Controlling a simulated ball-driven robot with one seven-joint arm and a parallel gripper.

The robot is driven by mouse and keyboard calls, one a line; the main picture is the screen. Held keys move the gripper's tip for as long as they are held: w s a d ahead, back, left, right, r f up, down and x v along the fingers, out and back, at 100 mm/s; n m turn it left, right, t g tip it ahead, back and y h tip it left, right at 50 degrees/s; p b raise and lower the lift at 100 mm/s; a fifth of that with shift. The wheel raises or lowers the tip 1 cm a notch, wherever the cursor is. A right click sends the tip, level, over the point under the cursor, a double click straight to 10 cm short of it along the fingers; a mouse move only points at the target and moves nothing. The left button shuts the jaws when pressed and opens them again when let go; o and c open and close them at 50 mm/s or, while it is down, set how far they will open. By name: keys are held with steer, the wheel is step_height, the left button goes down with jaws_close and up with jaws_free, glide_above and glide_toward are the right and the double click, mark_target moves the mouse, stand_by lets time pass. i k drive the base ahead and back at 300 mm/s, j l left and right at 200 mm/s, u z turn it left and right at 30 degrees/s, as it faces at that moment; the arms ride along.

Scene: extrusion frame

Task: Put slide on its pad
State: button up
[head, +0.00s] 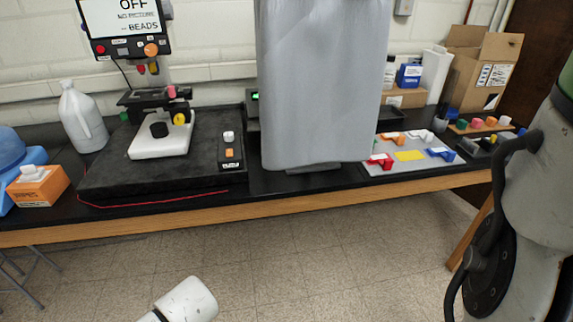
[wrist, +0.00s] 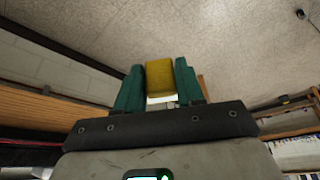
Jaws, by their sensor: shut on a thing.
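My gripper (wrist: 160,92) shows in the wrist view, its two teal fingers shut on a yellow block (wrist: 159,76). A pale strip shows just below the block, between the fingers; I take this held piece to be the slide. It is held above the floor, clear of the bench. The head view does not show the gripper or the held piece. In the head view a flat yellow pad (head: 410,155) lies bare on a grey mat (head: 382,153) at the right of the bench. Red, orange, white and blue pieces sit around it.
A tall grey-covered object (head: 318,85) stands mid-bench, left of the mat. A microscope-like device (head: 160,140) stands on a black slab (head: 110,175) at left. A rack with coloured knobs (head: 478,124) and a cardboard box (head: 478,75) are behind the mat.

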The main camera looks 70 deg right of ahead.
mark_target(409, 156)
steer(key=k+l+u, duration=0.3)
steer(key=l, duration=0.3)
steer(key=k+l+u, duration=0.25)
steer(key=l, duration=0.3)
steer(key=k+l+u, duration=0.3)
steer(key=k+l, duration=1.2)
